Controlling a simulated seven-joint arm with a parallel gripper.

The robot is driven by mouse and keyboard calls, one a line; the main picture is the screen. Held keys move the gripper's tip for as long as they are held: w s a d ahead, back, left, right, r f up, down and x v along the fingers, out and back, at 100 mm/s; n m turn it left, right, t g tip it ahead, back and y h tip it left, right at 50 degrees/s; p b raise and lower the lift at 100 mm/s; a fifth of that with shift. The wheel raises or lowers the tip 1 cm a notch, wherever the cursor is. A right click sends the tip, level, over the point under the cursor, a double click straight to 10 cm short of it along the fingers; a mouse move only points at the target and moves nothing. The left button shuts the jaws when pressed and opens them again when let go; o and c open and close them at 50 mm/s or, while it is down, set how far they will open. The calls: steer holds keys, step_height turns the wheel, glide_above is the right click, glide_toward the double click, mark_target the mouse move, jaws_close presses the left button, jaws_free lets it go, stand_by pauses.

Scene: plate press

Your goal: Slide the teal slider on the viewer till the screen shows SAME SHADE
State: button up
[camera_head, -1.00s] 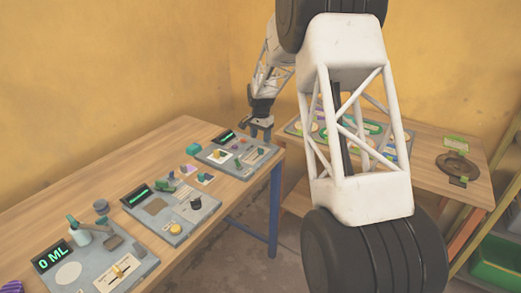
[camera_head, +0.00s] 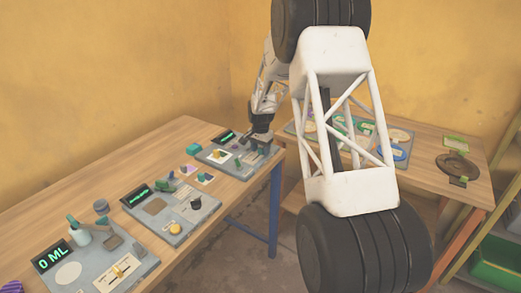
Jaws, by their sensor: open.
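The grey panel at the far end of the left table, which looks like the viewer (camera_head: 216,157), has a small dark screen (camera_head: 224,137) with green text too small to read. A white card with a coloured patch (camera_head: 219,154) lies on its face. My gripper (camera_head: 259,149) is open, low over the panel's right part. The teal slider cannot be made out now; my gripper covers the area where small controls stand.
A teal block (camera_head: 193,149) lies by the far panel. A second table (camera_head: 425,174) stands behind my arm.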

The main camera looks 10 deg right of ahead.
jaws_close()
steer(key=shift+w+d, duration=1.2)
jaws_free()
steer(key=shift+r, duration=0.1)
step_height(320, 180, up, 8)
steer(key=shift+f, duration=0.2)
